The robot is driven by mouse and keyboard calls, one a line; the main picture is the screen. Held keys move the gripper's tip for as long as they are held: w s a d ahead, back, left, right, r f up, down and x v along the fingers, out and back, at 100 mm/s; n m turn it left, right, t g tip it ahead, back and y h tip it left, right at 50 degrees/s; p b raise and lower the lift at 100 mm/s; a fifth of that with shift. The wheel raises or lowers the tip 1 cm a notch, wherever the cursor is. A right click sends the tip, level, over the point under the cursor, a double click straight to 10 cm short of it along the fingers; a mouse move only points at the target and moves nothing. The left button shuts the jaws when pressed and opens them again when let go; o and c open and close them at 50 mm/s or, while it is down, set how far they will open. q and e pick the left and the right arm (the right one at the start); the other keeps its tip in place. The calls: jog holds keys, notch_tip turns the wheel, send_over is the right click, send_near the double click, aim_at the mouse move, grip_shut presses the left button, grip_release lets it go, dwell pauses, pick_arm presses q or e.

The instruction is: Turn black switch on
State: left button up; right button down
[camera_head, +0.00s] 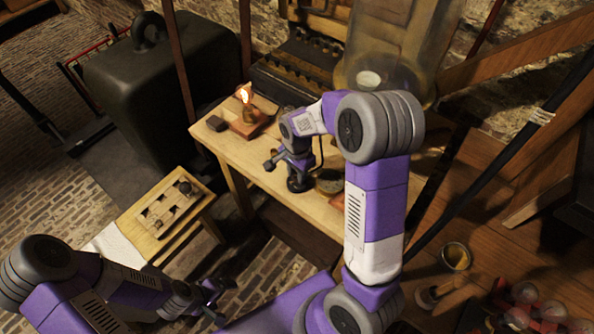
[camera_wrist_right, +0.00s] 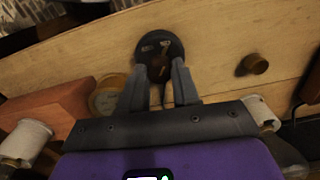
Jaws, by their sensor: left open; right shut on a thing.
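The black switch (camera_head: 299,185) has a round black base and sits near the front edge of the wooden table. In the right wrist view, the switch (camera_wrist_right: 160,42) shows small metal contacts on its base. My right gripper (camera_head: 296,170) is right at the switch. Its fingers (camera_wrist_right: 159,75) are shut on the switch's small lever, which is mostly hidden between the fingertips. My left gripper (camera_head: 213,293) is open and empty, low in the head view, well away from the switch.
Beside the switch are a round dial-like thing (camera_head: 329,183) and a reddish block (camera_wrist_right: 50,104). A small knob (camera_wrist_right: 255,64) is on its other side. A lit burner (camera_head: 246,111) stands farther back, and a large glass jar (camera_head: 398,50) behind. A small low table (camera_head: 157,215) is at left.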

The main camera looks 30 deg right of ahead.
jog(key=shift+m, duration=0.7)
jog(key=c, duration=0.8)
grip_release()
notch_tip(320, 180, up, 8)
jog(key=p, duration=0.2)
jog(key=shift+f+p, duration=0.2)
jog(key=shift+p, duration=0.15)
